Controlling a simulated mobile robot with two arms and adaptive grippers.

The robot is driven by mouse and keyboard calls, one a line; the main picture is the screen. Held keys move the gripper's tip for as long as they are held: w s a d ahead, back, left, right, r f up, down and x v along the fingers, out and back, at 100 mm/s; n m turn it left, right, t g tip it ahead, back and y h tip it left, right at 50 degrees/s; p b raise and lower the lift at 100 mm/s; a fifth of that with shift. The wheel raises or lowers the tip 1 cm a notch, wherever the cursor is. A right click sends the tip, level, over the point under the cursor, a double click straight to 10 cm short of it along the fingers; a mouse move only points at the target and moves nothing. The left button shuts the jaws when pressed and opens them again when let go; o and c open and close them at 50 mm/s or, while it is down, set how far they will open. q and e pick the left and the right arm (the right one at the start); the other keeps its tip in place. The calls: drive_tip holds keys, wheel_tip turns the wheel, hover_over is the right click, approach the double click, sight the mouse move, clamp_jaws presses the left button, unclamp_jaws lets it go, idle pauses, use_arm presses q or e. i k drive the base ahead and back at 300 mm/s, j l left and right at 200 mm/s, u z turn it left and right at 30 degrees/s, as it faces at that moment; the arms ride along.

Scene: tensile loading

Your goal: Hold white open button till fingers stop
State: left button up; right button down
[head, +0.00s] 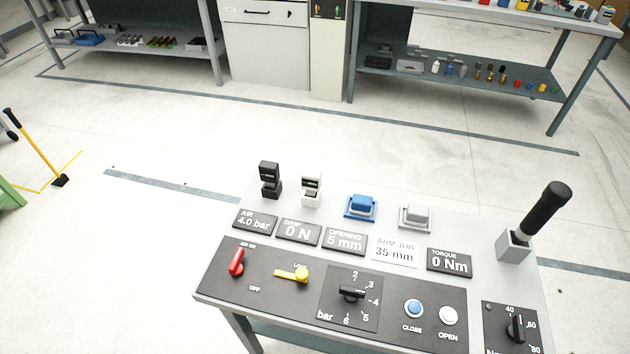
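The white open button (449,315) is on the front black panel of the control console (212,287), above the label OPEN. The blue close button (413,308) is just left of it, above the label CLOSE. Nothing touches either button. The opening display (345,240) reads 5 mm and the grip display (298,232) reads 0 N. Neither of my grippers is in the head view. The machine's fingers cannot be made out in this view.
The console also carries a red lever (237,262), a yellow lever (293,274), a black pressure knob (352,293), a torque dial (516,328) and a tall black-handled lever (545,209). Workbenches (455,75) stand at the back. The floor between is clear.

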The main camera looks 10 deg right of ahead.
sight(449, 315)
drive_tip(key=z, duration=1.5)
